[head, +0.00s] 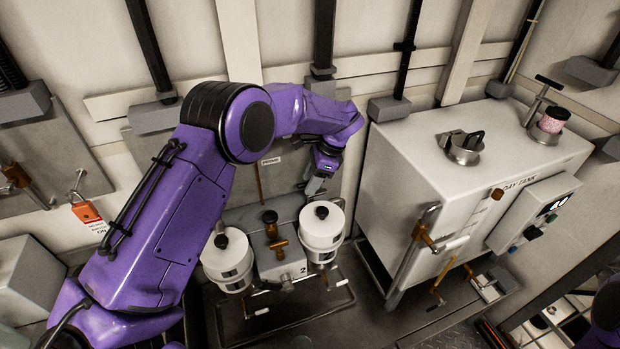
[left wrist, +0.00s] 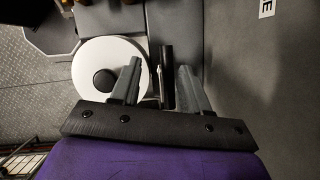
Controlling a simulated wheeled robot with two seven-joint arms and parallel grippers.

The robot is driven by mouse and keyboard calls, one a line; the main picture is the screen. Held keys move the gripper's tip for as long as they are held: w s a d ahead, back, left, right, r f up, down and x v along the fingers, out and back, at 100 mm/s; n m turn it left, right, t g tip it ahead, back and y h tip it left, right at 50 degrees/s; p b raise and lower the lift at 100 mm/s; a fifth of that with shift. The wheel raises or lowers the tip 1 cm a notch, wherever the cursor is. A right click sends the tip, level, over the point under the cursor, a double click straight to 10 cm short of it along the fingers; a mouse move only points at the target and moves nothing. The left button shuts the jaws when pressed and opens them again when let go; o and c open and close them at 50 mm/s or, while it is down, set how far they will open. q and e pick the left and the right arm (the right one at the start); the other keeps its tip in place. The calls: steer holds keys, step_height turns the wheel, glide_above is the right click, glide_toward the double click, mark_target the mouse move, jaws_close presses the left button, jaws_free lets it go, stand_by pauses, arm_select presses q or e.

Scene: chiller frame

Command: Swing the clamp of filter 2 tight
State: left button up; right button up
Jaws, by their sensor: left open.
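Filter 2 is a unit with two white canisters, the left one (head: 228,258) and the right one (head: 322,230), beside a grey block (head: 279,262) marked 2. A black knob tops each canister. My left gripper (head: 316,187) is just behind and above the right canister in the head view. In the left wrist view its two fingers (left wrist: 160,86) are open, with a white lid (left wrist: 92,62) beside and partly behind the left finger. A dark upright bar (left wrist: 168,62) with a thin metal edge, possibly the clamp handle, shows between the fingers. I cannot tell whether they touch it.
A white day tank (head: 415,175) stands to the right, with a copper-handled lever on its front. A brass valve (head: 272,228) sits between the canisters. An orange padlock tag (head: 86,211) hangs on the left wall panel. The wall is close behind the filter.

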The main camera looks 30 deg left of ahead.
arm_select(q)
steer(key=shift+x, duration=1)
steer(key=shift+w+f, duration=0.9)
steer(key=shift+w, duration=0.25)
steer(key=shift+s+a+r, duration=0.1)
steer(key=shift+s+r, duration=0.25)
steer(key=shift+s, duration=0.15)
jaws_close()
arm_select(e)
steer(key=shift+w+r, duration=0.15)
steer(key=shift+r, duration=0.3)
steer(key=shift+f, duration=0.15)
